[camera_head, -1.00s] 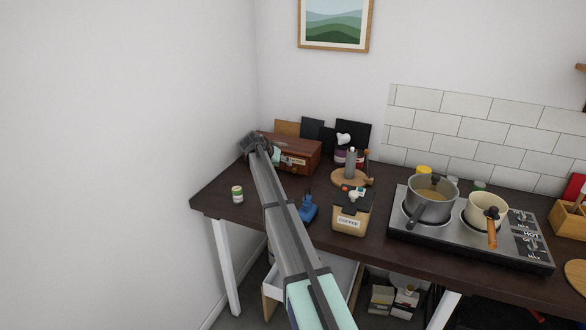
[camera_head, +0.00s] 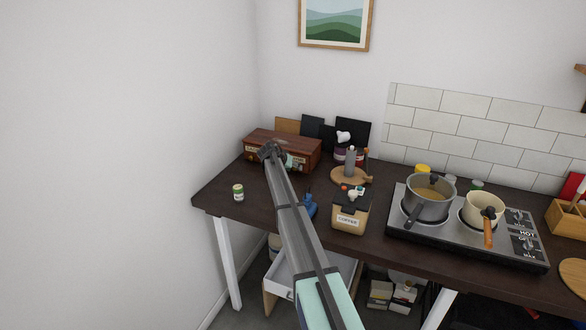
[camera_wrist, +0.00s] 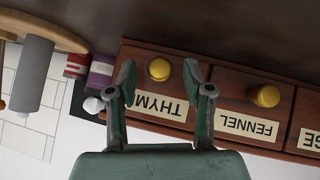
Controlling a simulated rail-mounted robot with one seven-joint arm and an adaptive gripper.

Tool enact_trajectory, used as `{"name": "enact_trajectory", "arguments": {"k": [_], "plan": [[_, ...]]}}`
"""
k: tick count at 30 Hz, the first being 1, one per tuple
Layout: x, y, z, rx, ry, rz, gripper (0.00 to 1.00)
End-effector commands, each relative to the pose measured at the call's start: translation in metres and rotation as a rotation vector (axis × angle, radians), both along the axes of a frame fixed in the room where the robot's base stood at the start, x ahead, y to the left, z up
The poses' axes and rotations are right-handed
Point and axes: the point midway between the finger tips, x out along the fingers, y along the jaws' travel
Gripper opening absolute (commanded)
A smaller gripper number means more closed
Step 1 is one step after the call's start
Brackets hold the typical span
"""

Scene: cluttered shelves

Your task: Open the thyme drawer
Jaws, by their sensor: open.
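The wooden spice drawer box (camera_head: 297,142) stands at the back left of the dark table, with several small drawers in its front. The wrist view shows it upside down. The thyme drawer (camera_wrist: 173,108) looks closed, and its label is partly covered by a finger. Its round yellow knob (camera_wrist: 159,69) shows between my fingertips. The fennel drawer (camera_wrist: 246,126), with its own knob, is to the right of it in that view. My gripper (camera_wrist: 158,78) is open, one finger on each side of the thyme knob; contact cannot be told. In the head view my gripper (camera_head: 270,152) is at the box front.
A green-labelled can (camera_head: 238,192) stands near the table's left end. A blue item (camera_head: 310,207), a coffee canister (camera_head: 349,220) and a round wooden board (camera_head: 351,176) are right of my arm. Pots stand on the hob (camera_head: 465,243). A white wall is at the left.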

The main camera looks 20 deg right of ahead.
Motion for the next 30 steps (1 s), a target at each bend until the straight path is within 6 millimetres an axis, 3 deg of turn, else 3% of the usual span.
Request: {"name": "enact_trajectory", "arguments": {"k": [1, 5, 14, 25, 30], "plan": [[0.0, 0.0, 0.0, 0.0, 0.0, 0.0, 0.44], [0.0, 0.0, 0.0, 0.0, 0.0, 0.0, 0.0], [-0.006, 0.005, -0.002, 0.0, 0.0, 0.0, 0.0], [-0.062, 0.061, -0.006, 0.0, 0.0, 0.002, 0.0], [-0.075, 0.076, -0.002, -0.001, 0.0, 0.001, 0.0]]}}
